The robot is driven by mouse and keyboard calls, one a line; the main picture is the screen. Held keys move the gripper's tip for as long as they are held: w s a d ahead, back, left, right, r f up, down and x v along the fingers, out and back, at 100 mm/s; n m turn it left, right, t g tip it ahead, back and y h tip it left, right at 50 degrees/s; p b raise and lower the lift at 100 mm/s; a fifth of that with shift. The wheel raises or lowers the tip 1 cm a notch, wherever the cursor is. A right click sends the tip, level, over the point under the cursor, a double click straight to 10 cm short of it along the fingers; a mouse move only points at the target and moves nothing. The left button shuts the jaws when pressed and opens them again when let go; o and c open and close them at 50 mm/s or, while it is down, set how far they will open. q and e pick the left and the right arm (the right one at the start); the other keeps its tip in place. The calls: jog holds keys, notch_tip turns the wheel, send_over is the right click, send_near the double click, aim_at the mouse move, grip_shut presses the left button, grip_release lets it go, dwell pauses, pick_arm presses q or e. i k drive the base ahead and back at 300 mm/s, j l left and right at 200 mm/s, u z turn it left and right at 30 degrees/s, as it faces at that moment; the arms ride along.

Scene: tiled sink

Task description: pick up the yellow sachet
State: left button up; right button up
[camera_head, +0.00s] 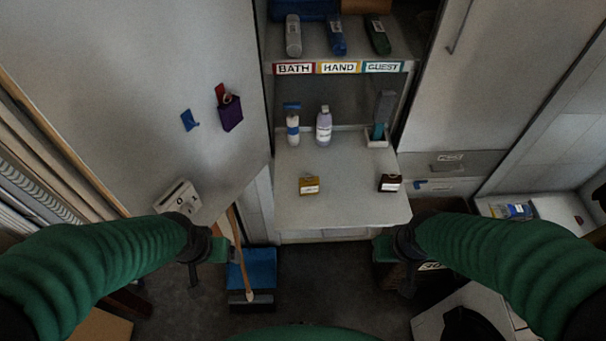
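A small yellow-brown sachet (309,185) with a pale label lies on the pale counter (340,212), left of its middle. A dark brown packet (390,183) with a pale label lies to its right, near the counter's right edge. My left gripper (196,272) is low at the left, in front of the counter and well apart from the sachet. My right gripper (400,268) is low at the right, below the counter's front edge and also apart from the sachet. The fingers of both are dark and small, so their opening is unclear.
A white bottle (293,130), a lilac bottle (324,127) and a holder (377,137) stand at the counter's back. The shelf above carries BATH, HAND and GUEST labels (340,68). A blue dustpan (258,268) and a broom stand below. The counter's front middle is clear.

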aim_at(309, 186)
jog(key=i+l+u, duration=0.1)
jog(key=u, duration=0.25)
jog(key=i+l+u, duration=0.1)
jog(key=u, duration=0.3)
jog(key=i+l+u, duration=0.15)
jog(key=u, duration=0.2)
